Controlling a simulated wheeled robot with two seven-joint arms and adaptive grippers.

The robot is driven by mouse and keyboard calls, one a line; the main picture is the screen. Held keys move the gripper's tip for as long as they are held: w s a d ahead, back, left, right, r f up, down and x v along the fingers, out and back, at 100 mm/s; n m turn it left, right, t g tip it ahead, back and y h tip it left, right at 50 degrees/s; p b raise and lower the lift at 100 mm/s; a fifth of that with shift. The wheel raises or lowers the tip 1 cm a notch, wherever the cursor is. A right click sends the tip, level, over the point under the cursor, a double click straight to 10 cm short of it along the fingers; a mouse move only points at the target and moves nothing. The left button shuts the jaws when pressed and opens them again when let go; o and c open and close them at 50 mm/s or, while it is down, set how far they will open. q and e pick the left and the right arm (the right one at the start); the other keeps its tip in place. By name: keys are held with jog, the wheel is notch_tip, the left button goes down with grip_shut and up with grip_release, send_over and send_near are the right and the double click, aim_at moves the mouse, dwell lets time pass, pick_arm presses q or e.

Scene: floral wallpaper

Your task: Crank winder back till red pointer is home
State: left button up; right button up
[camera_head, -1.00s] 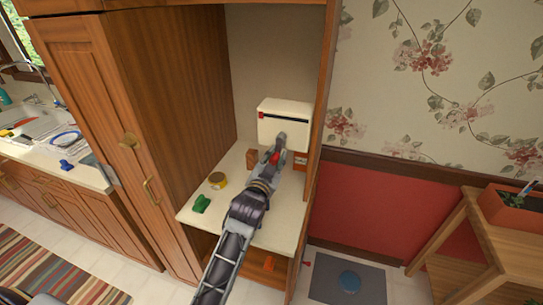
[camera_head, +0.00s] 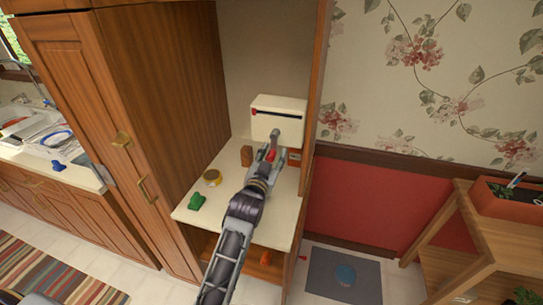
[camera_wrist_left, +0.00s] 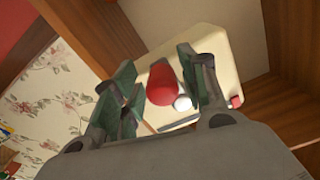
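The winder is a cream box (camera_head: 279,116) at the back of the cabinet shelf, with a dark slot along its front. The small red pointer (camera_head: 254,111) is at the slot's left end in the head view; it also shows in the wrist view (camera_wrist_left: 235,101). My left gripper (camera_head: 273,150) is in front of the box. In the wrist view its fingers (camera_wrist_left: 166,88) are apart on either side of a red knob (camera_wrist_left: 162,83), with narrow gaps seeming to show. A white round part (camera_wrist_left: 182,103) is beside the knob. The crank arm is mostly hidden. My right gripper is out of view.
On the shelf are a wooden block (camera_head: 247,156), a yellow tape roll (camera_head: 213,177) and a green object (camera_head: 197,201). Cabinet walls stand close on both sides of the box. A wooden stand with a planter (camera_head: 510,200) is at the right.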

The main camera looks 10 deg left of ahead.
pick_arm(q)
jog(key=shift+s+r, duration=0.1)
jog(key=shift+s, duration=0.1)
dwell(0.3)
jog(key=s, duration=1.1)
jog(key=shift+s+a, duration=0.25)
jog(key=shift+s, duration=0.05)
dwell(0.3)
dwell(0.7)
